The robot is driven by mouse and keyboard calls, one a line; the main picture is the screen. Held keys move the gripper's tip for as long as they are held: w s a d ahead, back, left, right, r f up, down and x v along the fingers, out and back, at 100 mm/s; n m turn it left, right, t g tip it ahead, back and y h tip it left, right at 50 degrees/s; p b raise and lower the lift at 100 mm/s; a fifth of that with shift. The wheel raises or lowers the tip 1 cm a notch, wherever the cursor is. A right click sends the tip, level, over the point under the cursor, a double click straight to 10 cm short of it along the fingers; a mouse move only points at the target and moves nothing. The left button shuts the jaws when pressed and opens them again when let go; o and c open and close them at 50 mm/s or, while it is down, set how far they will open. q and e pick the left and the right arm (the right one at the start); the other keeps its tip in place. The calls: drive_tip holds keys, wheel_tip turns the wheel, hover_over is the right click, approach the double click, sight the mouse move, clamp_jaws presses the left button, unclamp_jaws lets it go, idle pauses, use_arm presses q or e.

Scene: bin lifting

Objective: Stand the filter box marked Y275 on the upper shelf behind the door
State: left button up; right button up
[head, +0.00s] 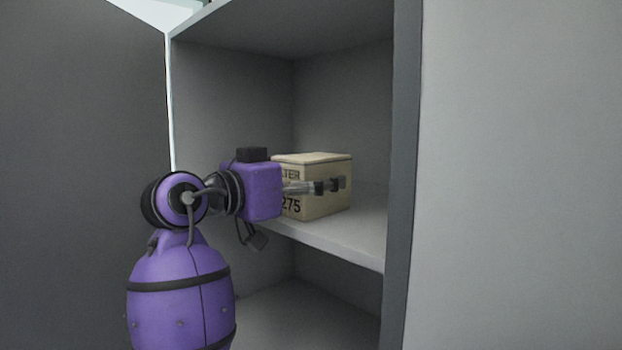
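The tan filter box (325,165) is on the upper shelf (355,236) of the grey cabinet, upright, with its base at shelf level. Dark lettering ending in "LTER" and "275" shows on its left face; the rest is hidden by my gripper. My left gripper (332,186), on a purple arm, reaches in from the left, and its fingers lie across the box's near side. Whether they press on the box or are only beside it, I cannot tell. My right gripper is out of view.
A dark grey panel (80,180), seemingly the open door, fills the left. The cabinet's front upright (403,170) stands right of the opening, with a light grey surface (520,180) beyond. The lower compartment (300,315) looks empty where visible. Free shelf lies right of the box.

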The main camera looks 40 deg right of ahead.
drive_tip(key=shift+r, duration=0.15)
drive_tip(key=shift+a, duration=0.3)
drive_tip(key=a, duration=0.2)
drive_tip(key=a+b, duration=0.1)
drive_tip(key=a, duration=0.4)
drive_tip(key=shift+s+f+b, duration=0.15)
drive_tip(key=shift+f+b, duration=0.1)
drive_tip(key=shift+b, duration=0.05)
use_arm(q)
drive_tip(key=shift+s+a+f+b, duration=0.2)
drive_tip(key=shift+s+f, duration=0.1)
drive_tip(key=shift+f, duration=0.2)
drive_tip(key=shift+s+a+f+b, duration=0.15)
drive_tip(key=shift+s+f, duration=0.1)
drive_tip(key=shift+f, duration=0.25)
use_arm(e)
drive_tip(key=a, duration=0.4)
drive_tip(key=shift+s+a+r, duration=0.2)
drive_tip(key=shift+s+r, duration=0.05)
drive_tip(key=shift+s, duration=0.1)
use_arm(q)
drive_tip(key=shift+d, duration=0.15)
drive_tip(key=shift+s, duration=0.1)
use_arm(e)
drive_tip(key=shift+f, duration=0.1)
